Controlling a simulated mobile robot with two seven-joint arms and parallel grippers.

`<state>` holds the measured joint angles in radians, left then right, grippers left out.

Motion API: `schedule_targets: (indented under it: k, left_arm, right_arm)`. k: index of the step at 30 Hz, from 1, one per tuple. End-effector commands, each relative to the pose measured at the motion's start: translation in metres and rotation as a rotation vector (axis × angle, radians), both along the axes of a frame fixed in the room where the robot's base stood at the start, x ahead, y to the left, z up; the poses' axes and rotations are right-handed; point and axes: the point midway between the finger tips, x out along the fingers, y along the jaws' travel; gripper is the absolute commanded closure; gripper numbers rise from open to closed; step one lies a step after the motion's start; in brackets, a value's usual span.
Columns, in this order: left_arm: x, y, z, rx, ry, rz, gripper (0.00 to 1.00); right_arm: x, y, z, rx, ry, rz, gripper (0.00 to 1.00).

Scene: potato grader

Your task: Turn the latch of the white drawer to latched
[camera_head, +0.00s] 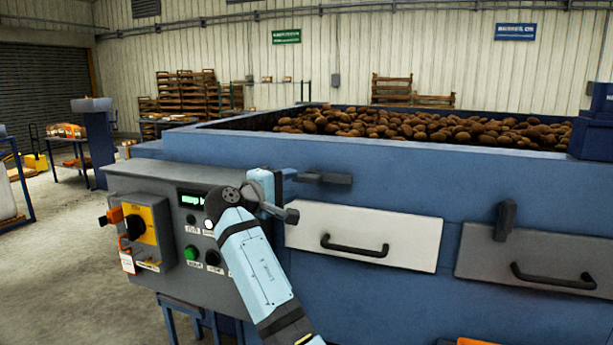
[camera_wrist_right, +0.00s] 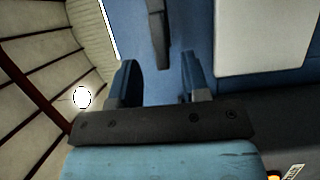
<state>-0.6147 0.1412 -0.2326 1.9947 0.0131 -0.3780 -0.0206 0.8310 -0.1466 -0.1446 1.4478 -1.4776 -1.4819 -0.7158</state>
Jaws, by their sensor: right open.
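The white drawer (camera_head: 363,236) is a shut white front with a black handle on the blue grader; its front also shows in the right wrist view (camera_wrist_right: 262,38). Its latch (camera_head: 328,178) is a dark bar above the drawer's upper left part, lying about horizontal; it also shows in the right wrist view (camera_wrist_right: 158,32). My right gripper (camera_head: 288,194) is open and empty, just left of the latch. In the right wrist view its fingers (camera_wrist_right: 160,80) are apart, with the latch bar ahead of the gap, not between them. My left gripper is out of view.
A grey drawer (camera_head: 475,256) with an upright dark latch (camera_head: 505,219) is to the right. A grey control box (camera_head: 178,270) with an orange-and-yellow switch (camera_head: 137,228) is close on the left, behind my right arm. Potatoes (camera_head: 410,124) fill the hopper above.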

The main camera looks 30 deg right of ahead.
Motion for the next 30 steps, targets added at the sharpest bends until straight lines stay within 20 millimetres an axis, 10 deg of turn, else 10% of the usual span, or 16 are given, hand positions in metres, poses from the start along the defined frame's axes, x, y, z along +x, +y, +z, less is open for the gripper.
schedule_targets:
  k: [9,22,27,30]
  left_arm:
    - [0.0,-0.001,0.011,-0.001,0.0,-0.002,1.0]
    - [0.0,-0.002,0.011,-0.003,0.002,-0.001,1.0]
    - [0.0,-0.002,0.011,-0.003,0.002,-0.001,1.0]
    - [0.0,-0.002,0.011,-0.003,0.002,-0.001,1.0]
  right_arm:
    - [0.017,-0.049,0.001,0.0,0.0,0.0,0.57]
    - [0.02,-0.058,0.0,0.0,-0.001,0.002,0.57]
    - [0.02,-0.058,0.0,0.0,-0.001,0.002,0.96]
    - [0.02,-0.058,0.0,0.0,-0.001,0.002,1.0]
